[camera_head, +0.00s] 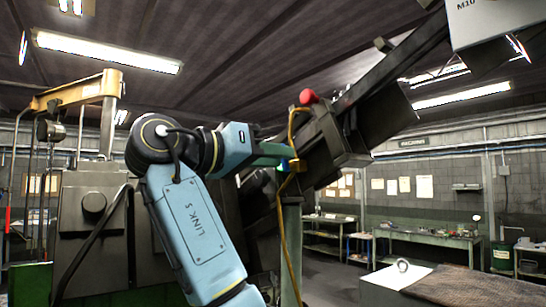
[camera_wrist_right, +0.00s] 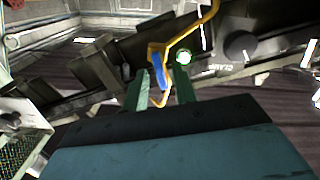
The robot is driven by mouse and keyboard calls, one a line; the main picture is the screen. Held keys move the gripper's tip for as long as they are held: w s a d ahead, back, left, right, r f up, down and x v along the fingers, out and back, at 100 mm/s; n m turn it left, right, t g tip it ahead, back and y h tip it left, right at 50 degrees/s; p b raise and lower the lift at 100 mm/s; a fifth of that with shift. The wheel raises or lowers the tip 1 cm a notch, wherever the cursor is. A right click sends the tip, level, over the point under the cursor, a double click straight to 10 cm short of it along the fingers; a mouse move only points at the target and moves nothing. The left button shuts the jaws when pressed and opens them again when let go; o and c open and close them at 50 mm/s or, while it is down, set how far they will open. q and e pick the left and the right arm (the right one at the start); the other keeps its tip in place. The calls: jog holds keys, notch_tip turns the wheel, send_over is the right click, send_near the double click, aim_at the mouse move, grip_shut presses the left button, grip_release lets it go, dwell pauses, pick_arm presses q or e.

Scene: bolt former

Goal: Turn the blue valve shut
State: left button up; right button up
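The blue valve handle (camera_wrist_right: 158,72) is a small blue lever on a thin yellow pipe (camera_wrist_right: 203,24) in the right wrist view. In the head view, the valve (camera_head: 283,165) is a small blue patch beside a yellow fitting, mostly hidden by my gripper. My right gripper (camera_wrist_right: 161,88) has green fingers, which stand apart with the blue handle showing between or just beyond their tips. Gaps show on both sides of the handle, and I see no clear contact. In the head view, the right gripper (camera_head: 272,155) reaches from the left to the pipe. My left gripper is out of view.
A dark machine beam (camera_head: 390,75) slopes up to the right behind the valve, with a red knob (camera_head: 309,97) above. A grey machine (camera_head: 90,220) stands left; a workbench (camera_head: 430,235) stands farther back.

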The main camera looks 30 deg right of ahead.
grip_shut()
jog(key=shift+f+n, duration=0.1)
jog(key=shift+n, duration=0.2)
jog(key=shift+w+f+n+b, duration=0.2)
jog(key=shift+n+b, duration=0.3)
jog(key=shift+n, duration=1.8)
jog(key=shift+w+f+n+b, duration=0.2)
jog(key=shift+n+b, duration=0.3)
jog(key=shift+n, duration=1.8)
jog(key=shift+w+f+n+b, duration=0.2)
jog(key=shift+n+b, duration=0.3)
jog(key=shift+n, duration=1.8)
jog(key=shift+o, duration=0.8)
grip_release()
jog(key=shift+s, duration=0.1)
